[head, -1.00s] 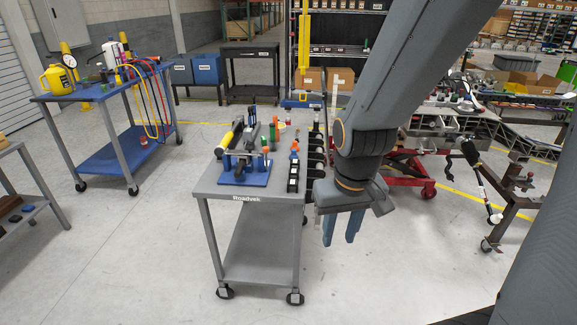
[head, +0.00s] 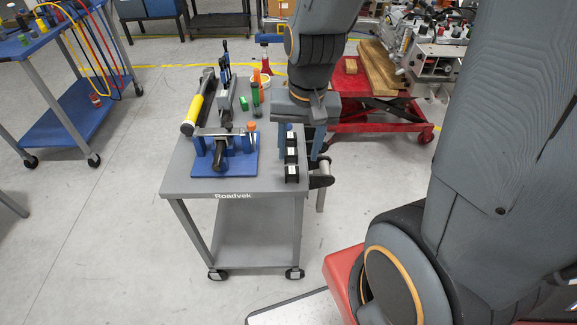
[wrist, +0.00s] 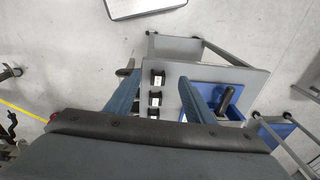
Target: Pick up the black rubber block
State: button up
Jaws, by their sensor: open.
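Three small black blocks with white labels stand in a row along the right edge of the grey cart in the head view, the nearest block (head: 292,173) by the front corner. I cannot tell which one the task means. The row also shows in the wrist view, with an end block (wrist: 157,77), a middle block (wrist: 155,98) and a third block (wrist: 153,113) partly hidden by my wrist. My gripper (wrist: 159,76) is open and empty, its two blue fingers on either side of the row in that view. In the head view my gripper (head: 297,143) hangs over the row's far end.
The grey cart (head: 236,182) also holds a blue fixture (head: 238,165), a yellow-handled tool (head: 193,114) and green and orange-topped bottles. Dark round parts (head: 321,178) hang off its right side. A red lift table (head: 385,122) stands behind right.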

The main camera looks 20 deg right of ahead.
aim_at(292, 169)
jog(key=w+f+m, duration=0.2)
jog(key=m, duration=0.3)
jog(key=w+d+f+m, duration=0.1)
jog(key=w+f+m, duration=0.1)
jog(key=m, duration=0.3)
jog(key=w+d+f+m+y+b, duration=0.1)
jog(key=w+f+m, duration=0.1)
jog(key=m, duration=0.4)
jog(key=shift+w+d+f+g, duration=0.1)
jog(key=shift+d+f+g, duration=0.05)
jog(key=shift+f, duration=0.25)
jog(key=shift+w+d+f+g, duration=0.1)
jog(key=shift+f+g, duration=0.05)
jog(key=shift+f, duration=0.25)
jog(key=shift+w+f+m, duration=0.15)
jog(key=shift+f+m, duration=0.1)
jog(key=shift+m, duration=0.25)
jog(key=shift+w+f+m, duration=0.1)
jog(key=shift+f+m, duration=0.2)
jog(key=shift+f, duration=0.25)
jog(key=shift+w+a+f, duration=0.1)
jog(key=shift+a+f, duration=0.1)
jog(key=shift+f, duration=0.9)
jog(key=shift+w+a+f, duration=0.15)
jog(key=shift+a+f, duration=0.1)
jog(key=shift+f, duration=0.9)
jog(key=shift+w+a+f, duration=0.1)
jog(key=shift+a+f, duration=0.1)
jog(key=shift+f, duration=0.9)
jog(key=c, duration=1.1)
